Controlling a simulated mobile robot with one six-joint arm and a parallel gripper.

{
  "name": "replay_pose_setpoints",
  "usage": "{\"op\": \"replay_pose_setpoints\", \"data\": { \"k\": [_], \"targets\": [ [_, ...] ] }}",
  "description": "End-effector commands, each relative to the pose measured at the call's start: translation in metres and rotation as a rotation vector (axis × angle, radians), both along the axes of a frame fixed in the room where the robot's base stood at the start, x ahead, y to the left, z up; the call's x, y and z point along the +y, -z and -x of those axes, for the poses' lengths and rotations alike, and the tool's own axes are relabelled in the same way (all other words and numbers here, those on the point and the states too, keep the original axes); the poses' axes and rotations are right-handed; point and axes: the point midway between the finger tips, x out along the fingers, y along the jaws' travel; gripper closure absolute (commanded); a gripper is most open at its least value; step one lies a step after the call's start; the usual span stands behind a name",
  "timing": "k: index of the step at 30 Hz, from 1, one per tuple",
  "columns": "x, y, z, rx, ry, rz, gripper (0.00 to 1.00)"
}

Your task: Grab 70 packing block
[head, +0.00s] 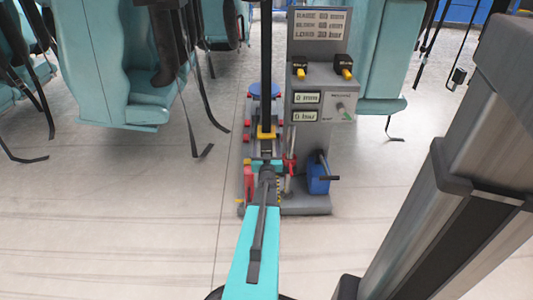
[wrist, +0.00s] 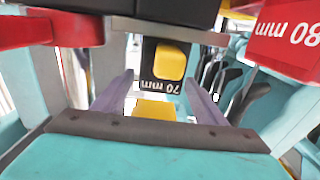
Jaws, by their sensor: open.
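The 70 packing block (wrist: 150,58) is dark with a yellow knob or handle (wrist: 168,62) on its face. Its "70 mm" label shows upside down in the upper middle of the wrist view. My gripper (wrist: 159,80) is open, with one grey finger on each side of the labelled face, just below it in the picture. I see nothing held. A second yellow piece (wrist: 155,108) shows lower between the fingers; I cannot tell what it belongs to. In the head view my arm reaches to the stand, and I cannot make out the fingers or the block's label there.
A red block marked 80 mm (wrist: 285,38) is close at upper right of the wrist view. A red bar (wrist: 50,28) lies at upper left. In the head view a grey stand with gauges (head: 318,110) and a blue canister (head: 318,177) are near.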

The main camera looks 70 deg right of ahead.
Motion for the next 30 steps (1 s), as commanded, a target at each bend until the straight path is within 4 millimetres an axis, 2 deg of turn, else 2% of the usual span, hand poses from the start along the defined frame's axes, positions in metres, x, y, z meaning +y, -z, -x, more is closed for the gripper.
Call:
{"op": "replay_pose_setpoints", "data": {
  "k": [6, 23, 25, 30],
  "targets": [
    [-0.0137, 0.001, -0.0054, 0.0, 0.0, -0.001, 0.34],
    [-0.0138, 0.0, -0.0056, 0.0, 0.0, -0.001, 0.34],
    [-0.0138, 0.0, -0.0056, 0.0, 0.0, -0.001, 0.41],
    [-0.0137, 0.0001, -0.0056, 0.0, 0.0, -0.001, 0.7]
  ]
}}
